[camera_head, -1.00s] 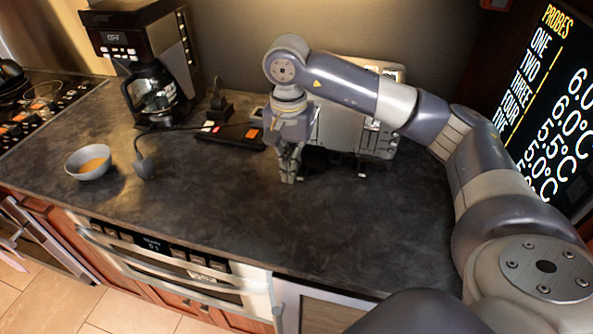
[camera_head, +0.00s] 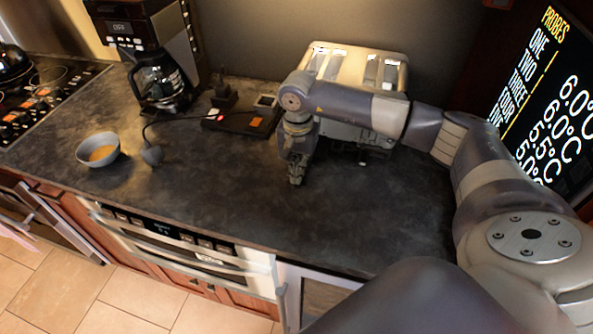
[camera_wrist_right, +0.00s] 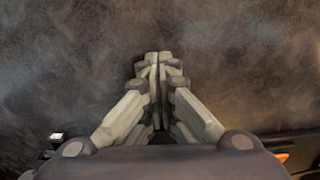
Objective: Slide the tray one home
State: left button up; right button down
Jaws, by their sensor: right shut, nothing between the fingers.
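A silver toaster-like appliance (camera_head: 350,62) with several slots in its top stands at the back right of the dark counter. My right arm crosses in front of it and hides much of its front. I cannot make out a separate tray one. My right gripper (camera_head: 296,180) points down over the counter, just left of and in front of the appliance. In the right wrist view the gripper (camera_wrist_right: 158,62) has its fingertips together, with nothing between them and bare dark counter beyond. My left gripper is not in view.
A black power strip (camera_head: 240,119) with a cable lies left of the appliance. A coffee maker (camera_head: 160,75) and a grey bowl (camera_head: 98,138) stand further left. A drawer-style oven (camera_head: 185,245) is below the counter (camera_head: 220,190). The front middle counter is clear.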

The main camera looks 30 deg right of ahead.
jog(key=shift+a, duration=0.1)
jog(key=shift+w+d+f+b, duration=0.15)
jog(key=shift+w+d+b, duration=0.2)
jog(key=shift+b, duration=0.15)
jog(key=shift+w+d+b, duration=0.55)
jog(key=shift+d+b, duration=0.15)
jog(key=shift+b, duration=0.05)
jog(key=shift+w+d, duration=0.15)
jog(key=shift+r, duration=0.2)
